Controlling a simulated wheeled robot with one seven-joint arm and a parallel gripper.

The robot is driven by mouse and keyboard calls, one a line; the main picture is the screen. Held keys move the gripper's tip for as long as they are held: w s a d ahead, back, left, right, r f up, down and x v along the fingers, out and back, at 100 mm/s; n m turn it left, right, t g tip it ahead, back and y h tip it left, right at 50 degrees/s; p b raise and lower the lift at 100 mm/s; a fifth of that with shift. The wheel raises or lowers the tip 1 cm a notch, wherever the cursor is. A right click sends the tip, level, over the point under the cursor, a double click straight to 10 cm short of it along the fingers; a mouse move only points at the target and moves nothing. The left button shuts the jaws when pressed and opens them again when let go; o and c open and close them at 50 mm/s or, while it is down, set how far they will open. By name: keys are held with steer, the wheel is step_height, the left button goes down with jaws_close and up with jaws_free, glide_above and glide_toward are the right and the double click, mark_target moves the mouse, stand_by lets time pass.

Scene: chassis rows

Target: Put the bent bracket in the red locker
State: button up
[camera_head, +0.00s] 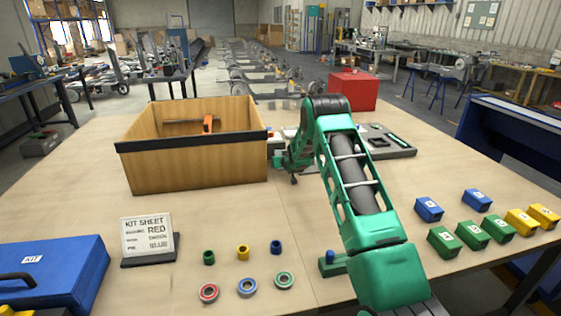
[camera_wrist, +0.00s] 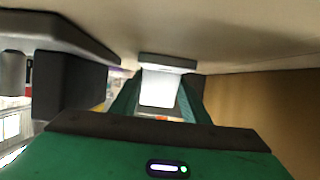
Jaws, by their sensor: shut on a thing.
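My green arm reaches across the table in the head view, with my gripper (camera_head: 284,162) low beside the right side of the wooden box. In the wrist view my gripper (camera_wrist: 158,100) is shut on a pale grey bent piece, which looks like the bent bracket (camera_wrist: 160,88); a darker grey flange shows at its top edge. The arm largely hides the bracket in the head view. A red box, which looks like the red locker (camera_head: 352,91), stands at the table's far side, behind and to the right of my gripper. Its inside is not visible.
The open wooden box (camera_head: 195,165) has an orange-handled tool inside. A dark tray (camera_head: 400,153) lies right of my arm. A kit sheet (camera_head: 148,238) reads RED. Small rings and cylinders lie in front; blue, green and yellow bins (camera_head: 444,242) stand right. A blue case (camera_head: 55,270) is front left.

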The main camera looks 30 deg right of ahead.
steer(key=o, duration=1.2)
steer(key=v, duration=1.2)
steer(key=shift+r, duration=0.2)
